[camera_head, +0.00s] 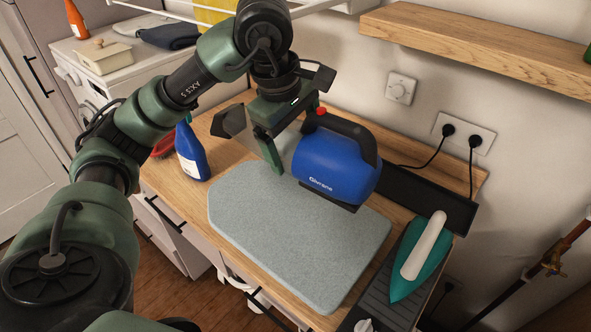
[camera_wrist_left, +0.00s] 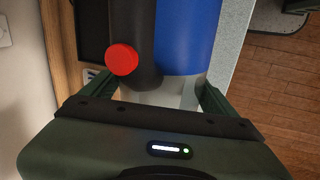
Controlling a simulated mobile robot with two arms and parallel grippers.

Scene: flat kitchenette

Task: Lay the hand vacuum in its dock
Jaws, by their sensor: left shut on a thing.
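One finger shows; the vacuum hides the other. In the left wrist view, the vacuum (camera_wrist_left: 187,40) lies between the fingers of the left gripper (camera_wrist_left: 155,95). A low black tray (camera_head: 432,195), which looks like the dock, lies against the wall beyond the vacuum's front. Its left part is hidden behind the vacuum. My right gripper is not in view.
The grey-blue mat (camera_head: 290,245) is bare. A teal iron (camera_head: 417,260) rests on a dark stand to the right. A blue spray bottle (camera_head: 191,152) stands left of the mat. A wooden shelf (camera_head: 480,45) juts from the wall above. Cables hang from the sockets (camera_head: 463,133).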

